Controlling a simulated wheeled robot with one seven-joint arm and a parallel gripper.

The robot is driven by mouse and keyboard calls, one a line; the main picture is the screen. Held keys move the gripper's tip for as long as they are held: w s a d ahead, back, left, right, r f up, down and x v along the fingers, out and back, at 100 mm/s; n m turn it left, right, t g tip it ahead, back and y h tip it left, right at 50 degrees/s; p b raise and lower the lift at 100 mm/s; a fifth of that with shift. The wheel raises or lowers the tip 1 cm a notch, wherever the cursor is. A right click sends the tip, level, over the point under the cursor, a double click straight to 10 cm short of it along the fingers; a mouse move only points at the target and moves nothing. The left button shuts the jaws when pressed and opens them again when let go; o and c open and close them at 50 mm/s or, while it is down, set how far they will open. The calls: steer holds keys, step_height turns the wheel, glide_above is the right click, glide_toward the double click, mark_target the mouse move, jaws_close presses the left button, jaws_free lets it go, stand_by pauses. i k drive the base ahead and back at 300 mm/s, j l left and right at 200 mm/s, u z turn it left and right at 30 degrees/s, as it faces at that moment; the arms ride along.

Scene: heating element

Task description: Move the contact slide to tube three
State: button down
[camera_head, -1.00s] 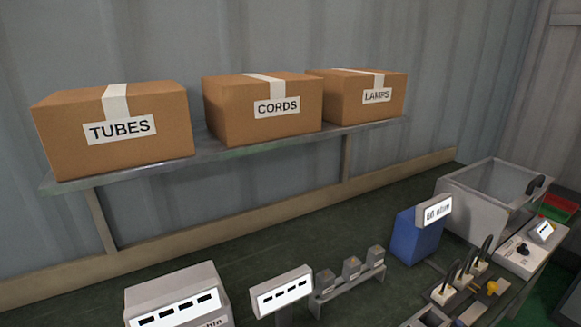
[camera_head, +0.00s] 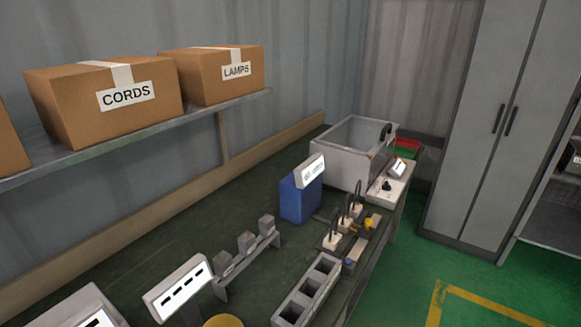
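Several dark upright loops (camera_head: 347,205) rise from small white blocks on a rail on the bench; these may be the tubes, but no numbers can be read. A small yellow piece (camera_head: 368,222) sits right beside them at the bench's front edge. I cannot tell whether it is the contact slide. My gripper is not in view.
The green bench (camera_head: 120,255) holds a grey compartment tray (camera_head: 309,290), a blue container (camera_head: 300,198), a grey open tank (camera_head: 345,158), a switch box (camera_head: 388,187), a three-block stand (camera_head: 249,262) and dashed displays (camera_head: 180,290). A grey cabinet (camera_head: 495,120) stands right; green floor (camera_head: 410,280) is clear.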

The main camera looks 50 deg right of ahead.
mark_target(366, 231)
steer(key=z, duration=1.35)
steer(key=l+u, duration=0.3)
steer(key=l, duration=0.3)
steer(key=i, duration=0.05)
